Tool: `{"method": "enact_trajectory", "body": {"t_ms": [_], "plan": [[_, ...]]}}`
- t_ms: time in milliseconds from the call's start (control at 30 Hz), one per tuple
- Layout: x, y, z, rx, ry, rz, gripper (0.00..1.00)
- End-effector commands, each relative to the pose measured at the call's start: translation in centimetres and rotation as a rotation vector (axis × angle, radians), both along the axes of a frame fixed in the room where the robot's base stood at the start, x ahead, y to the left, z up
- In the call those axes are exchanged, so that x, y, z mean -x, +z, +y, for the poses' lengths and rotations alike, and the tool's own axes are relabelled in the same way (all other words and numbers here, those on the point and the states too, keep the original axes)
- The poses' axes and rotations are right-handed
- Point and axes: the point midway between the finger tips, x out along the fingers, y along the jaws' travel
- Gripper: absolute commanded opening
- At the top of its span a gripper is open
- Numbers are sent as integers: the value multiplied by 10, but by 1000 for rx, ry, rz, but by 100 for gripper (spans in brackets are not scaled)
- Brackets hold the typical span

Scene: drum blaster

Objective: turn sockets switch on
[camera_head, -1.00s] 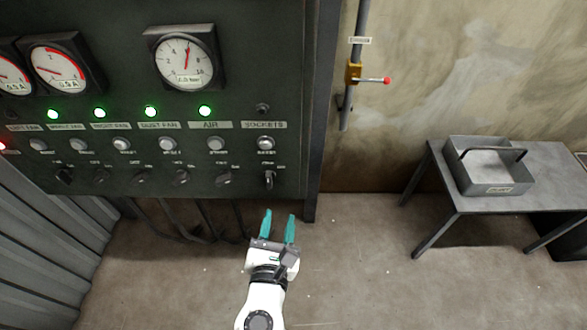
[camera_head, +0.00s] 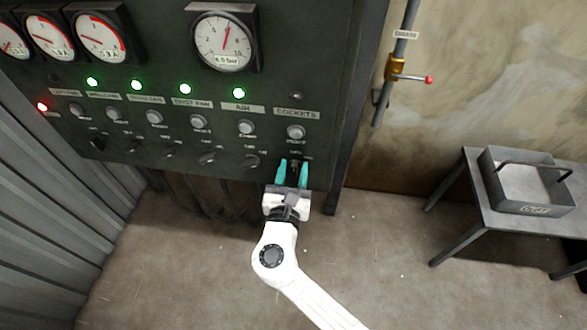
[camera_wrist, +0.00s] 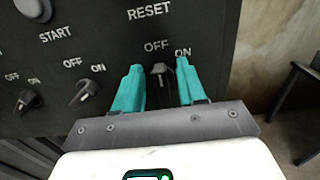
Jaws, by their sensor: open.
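The sockets switch (camera_head: 294,166) is a small dark rotary knob at the lower right of the dark control panel, under the SOCKETS label (camera_head: 297,113) and a reset button (camera_head: 295,132). In the wrist view the knob (camera_wrist: 160,72) sits between OFF and ON markings; its exact setting is hard to tell. The sockets lamp (camera_head: 297,96) is dark. My gripper (camera_head: 293,172) is open, its two teal fingers on either side of the knob. In the wrist view the fingers (camera_wrist: 160,88) stand apart from the knob with gaps on both sides.
Neighbouring switches, such as the air knob (camera_head: 250,162), lie to the left. Green lamps (camera_head: 238,93) are lit above them, and a red lamp (camera_head: 42,106) at far left. A table (camera_head: 480,205) with a metal tray (camera_head: 545,209) stands right. The floor between is clear.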

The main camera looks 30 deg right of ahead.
Motion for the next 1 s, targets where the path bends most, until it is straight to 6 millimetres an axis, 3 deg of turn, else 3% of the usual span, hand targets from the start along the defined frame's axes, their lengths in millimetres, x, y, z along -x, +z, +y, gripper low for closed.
{"method": "enact_trajectory", "body": {"t_ms": [333, 767, 1000], "plan": [[-4, 0, -3, -1, 1, -1, 40], [-3, 0, -2, -1, 0, -1, 0], [-3, -1, -3, -16, 0, -12, 0]]}}
